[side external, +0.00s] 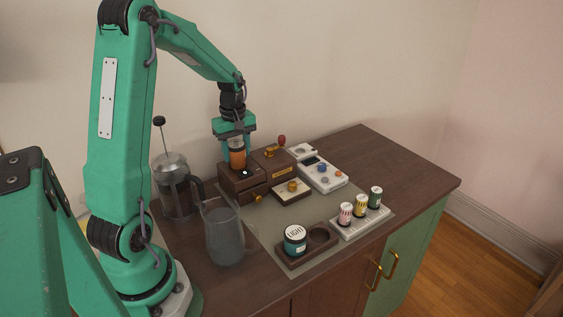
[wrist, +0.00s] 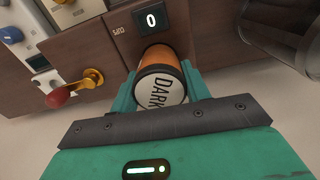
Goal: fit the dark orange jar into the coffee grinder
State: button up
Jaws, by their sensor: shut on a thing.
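The dark orange jar (side external: 237,158) has an orange body and a pale lid marked DARK, which faces the camera in the wrist view (wrist: 165,88). My gripper (side external: 236,142) is shut on it from above, with one finger on each side. The coffee grinder (side external: 240,181) is a brown wooden box with brass knobs and a red-tipped crank. The jar is upright over the grinder's left part, beside a small display reading 0 (wrist: 151,21). The jar's bottom is at or just above the grinder's top; I cannot tell whether it sits in an opening.
A teal jar marked LIGHT (side external: 295,240) stands in a wooden tray (side external: 291,263) beside an empty round well. A white rack (side external: 347,231) holds three small jars. A glass jug (side external: 224,235) and a French press (side external: 174,190) stand left. A white control panel (side external: 323,177) is right of the grinder.

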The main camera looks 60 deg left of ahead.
jog(key=shift+f, duration=0.75)
jog(key=o, duration=1.1)
jog(key=shift+o, duration=0.2)
jog(key=shift+r, duration=0.1)
jog(key=shift+r, duration=3.65)
jog(key=shift+d+r, duration=0.3)
jog(key=shift+d, duration=0.1)
jog(key=s+d+r+m+t, duration=0.2)
jog(key=s+d+m, duration=0.3)
jog(key=d+m, duration=0.3)
jog(key=s+d+r+m+t, duration=0.3)
jog(key=d+m, duration=0.6)
jog(key=d, duration=0.6)
jog(key=s+r, duration=0.2)
jog(key=s, duration=0.1)
jog(key=shift+s+r+t, duration=0.3)
